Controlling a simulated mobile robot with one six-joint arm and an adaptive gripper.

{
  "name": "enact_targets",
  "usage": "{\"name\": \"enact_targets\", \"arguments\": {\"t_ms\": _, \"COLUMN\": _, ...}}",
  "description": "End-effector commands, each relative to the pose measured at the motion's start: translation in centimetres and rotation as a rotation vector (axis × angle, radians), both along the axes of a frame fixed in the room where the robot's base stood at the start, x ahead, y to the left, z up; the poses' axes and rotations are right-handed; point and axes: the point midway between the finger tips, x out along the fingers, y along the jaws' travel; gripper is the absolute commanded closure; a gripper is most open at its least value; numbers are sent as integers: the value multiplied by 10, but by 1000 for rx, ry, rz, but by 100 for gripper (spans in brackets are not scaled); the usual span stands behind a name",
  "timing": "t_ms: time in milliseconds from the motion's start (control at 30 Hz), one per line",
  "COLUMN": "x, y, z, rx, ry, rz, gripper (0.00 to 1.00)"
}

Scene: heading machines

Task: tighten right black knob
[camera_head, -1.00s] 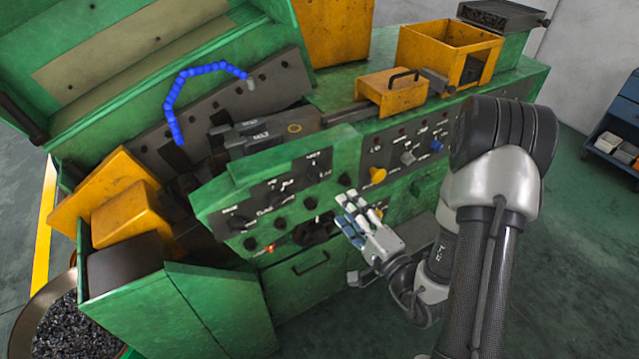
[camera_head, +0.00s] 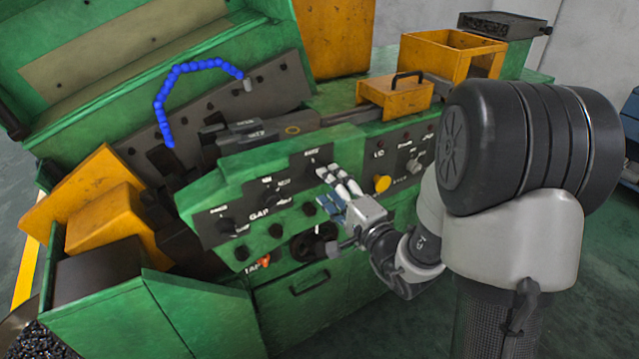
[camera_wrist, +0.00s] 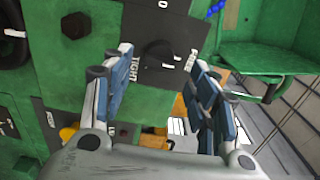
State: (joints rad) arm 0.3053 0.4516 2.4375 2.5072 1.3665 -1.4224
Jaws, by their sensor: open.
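A black knob (camera_wrist: 158,54) sits on a dark plate between the words TIGHT and FREE in the wrist view. My gripper (camera_wrist: 157,62) is open and empty, with one finger to each side of the knob in that view. I cannot tell how far the fingertips are from it, and no contact shows. In the head view my gripper (camera_head: 326,188) is at the right end of the machine's front panel, where its fingers hide part of the plate. Other black knobs, one at the left (camera_head: 228,225) and one in the middle (camera_head: 270,196), show on the same panel.
Lower black knobs (camera_head: 276,230) and a dark round handwheel (camera_head: 314,243) lie below the plate, close to my gripper. A yellow knob (camera_head: 382,183) is to its right. A yellow box with a handle (camera_head: 396,95) stands above on the machine.

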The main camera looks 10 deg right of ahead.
Motion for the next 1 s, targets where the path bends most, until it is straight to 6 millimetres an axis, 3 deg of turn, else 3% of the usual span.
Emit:
{"name": "enact_targets", "arguments": {"t_ms": 100, "x": 22, "y": 9, "z": 0, "rx": 0, "ry": -1, "rz": 4, "gripper": 46}}
{"name": "enact_targets", "arguments": {"t_ms": 333, "x": 47, "y": 15, "z": 0, "rx": 0, "ry": 1, "rz": 1, "gripper": 46}}
{"name": "enact_targets", "arguments": {"t_ms": 700, "x": 51, "y": 17, "z": 0, "rx": 1, "ry": 1, "rz": 0, "gripper": 47}}
{"name": "enact_targets", "arguments": {"t_ms": 1000, "x": 51, "y": 16, "z": 0, "rx": 0, "ry": 1, "rz": 0, "gripper": 67}}
